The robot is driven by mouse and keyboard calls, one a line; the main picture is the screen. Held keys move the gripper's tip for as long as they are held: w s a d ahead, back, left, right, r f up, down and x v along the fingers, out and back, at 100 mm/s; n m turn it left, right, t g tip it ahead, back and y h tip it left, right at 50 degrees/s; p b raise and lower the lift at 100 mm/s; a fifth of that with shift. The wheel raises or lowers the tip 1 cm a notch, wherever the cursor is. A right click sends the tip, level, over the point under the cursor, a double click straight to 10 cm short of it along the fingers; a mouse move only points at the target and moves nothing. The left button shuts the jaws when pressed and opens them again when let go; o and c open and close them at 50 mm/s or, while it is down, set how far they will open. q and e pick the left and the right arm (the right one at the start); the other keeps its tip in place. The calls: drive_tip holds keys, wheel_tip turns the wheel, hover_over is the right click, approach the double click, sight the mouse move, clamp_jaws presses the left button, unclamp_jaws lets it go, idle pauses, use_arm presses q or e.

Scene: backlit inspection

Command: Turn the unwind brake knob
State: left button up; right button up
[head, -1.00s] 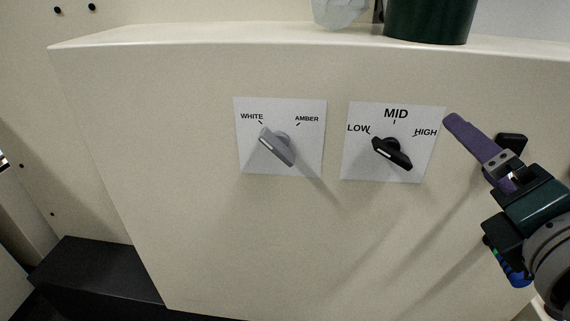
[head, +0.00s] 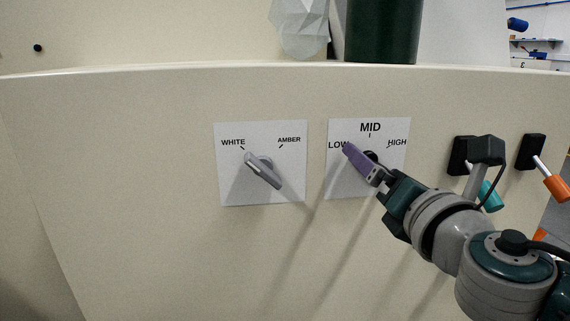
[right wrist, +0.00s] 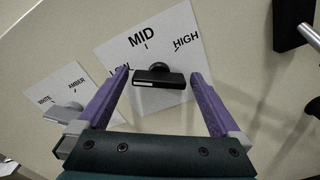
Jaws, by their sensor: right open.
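The black knob (right wrist: 160,76) sits on a white LOW/MID/HIGH label plate (head: 398,130), its white-marked end toward LOW. In the head view most of it is hidden behind my right gripper (head: 352,160). In the right wrist view my right gripper (right wrist: 160,85) is open, its purple fingers on either side of the knob with gaps at both ends. A grey knob (head: 263,171) on the WHITE/AMBER plate (head: 228,185) points toward WHITE; it also shows in the right wrist view (right wrist: 62,112). My left gripper is out of view.
To the right, a lever with a teal handle (head: 491,196) and one with an orange handle (head: 557,187) stick out from the panel. A dark green cylinder (head: 382,30) and a pale faceted object (head: 300,28) stand above the panel's top edge. The panel below the plates is bare.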

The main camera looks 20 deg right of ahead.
drive_tip(key=shift+w, duration=0.25)
drive_tip(key=c, duration=1.2)
